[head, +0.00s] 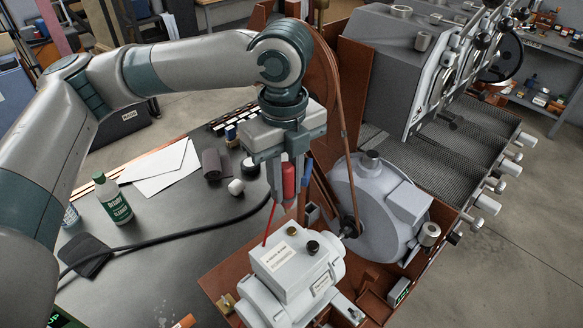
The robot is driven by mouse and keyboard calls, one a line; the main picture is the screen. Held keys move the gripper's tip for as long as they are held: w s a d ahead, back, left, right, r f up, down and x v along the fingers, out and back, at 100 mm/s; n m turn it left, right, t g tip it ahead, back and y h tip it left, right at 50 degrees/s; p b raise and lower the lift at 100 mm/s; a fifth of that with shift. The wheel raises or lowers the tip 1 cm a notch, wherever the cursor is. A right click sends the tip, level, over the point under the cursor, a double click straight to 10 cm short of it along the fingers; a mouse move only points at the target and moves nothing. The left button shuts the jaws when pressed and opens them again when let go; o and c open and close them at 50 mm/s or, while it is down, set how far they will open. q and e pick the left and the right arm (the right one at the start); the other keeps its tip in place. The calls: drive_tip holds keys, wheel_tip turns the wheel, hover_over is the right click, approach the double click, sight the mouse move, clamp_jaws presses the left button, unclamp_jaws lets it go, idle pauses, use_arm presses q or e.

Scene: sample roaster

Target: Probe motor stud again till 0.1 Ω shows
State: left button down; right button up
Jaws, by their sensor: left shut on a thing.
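My left gripper (289,198) comes down from above and is shut on a red probe (289,181). A thin red line runs from the gripper down to the left edge of the motor's top box; I cannot tell whether it is the tip or the lead, or whether it touches. The pale grey motor (300,285) sits at the lower middle, with a labelled box on top. A dark round stud (313,247) stands on that box, right of the gripper, and a brass-coloured one stands behind it. My right gripper is not in view.
A grey blower housing (372,205) and a brown drive belt (332,110) stand close on the right. On the dark bench are a green bottle (112,199), white papers (160,162) and a black cable (160,240). A green-lit display (58,318) is cut off at lower left, its reading unclear.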

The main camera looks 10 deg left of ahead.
sight(291, 204)
use_arm(q)
drive_tip(key=m, duration=0.1)
drive_tip(key=r+m, duration=0.1)
drive_tip(key=d+r+m, duration=0.1)
drive_tip(key=shift+s+m+p, duration=0.25)
drive_tip(key=shift+m+p, duration=0.05)
drive_tip(key=shift+p, duration=0.1)
drive_tip(key=shift+d+m, duration=0.1)
drive_tip(key=shift+m, duration=0.2)
drive_tip(key=shift+r+p, duration=0.1)
drive_tip(key=shift+p, duration=0.4)
drive_tip(key=shift+f+b, duration=1.05)
drive_tip(key=shift+f, duration=1.95)
drive_tip(key=shift+p, duration=0.95)
drive_tip(key=shift+f, duration=0.55)
drive_tip(key=shift+r, duration=0.15)
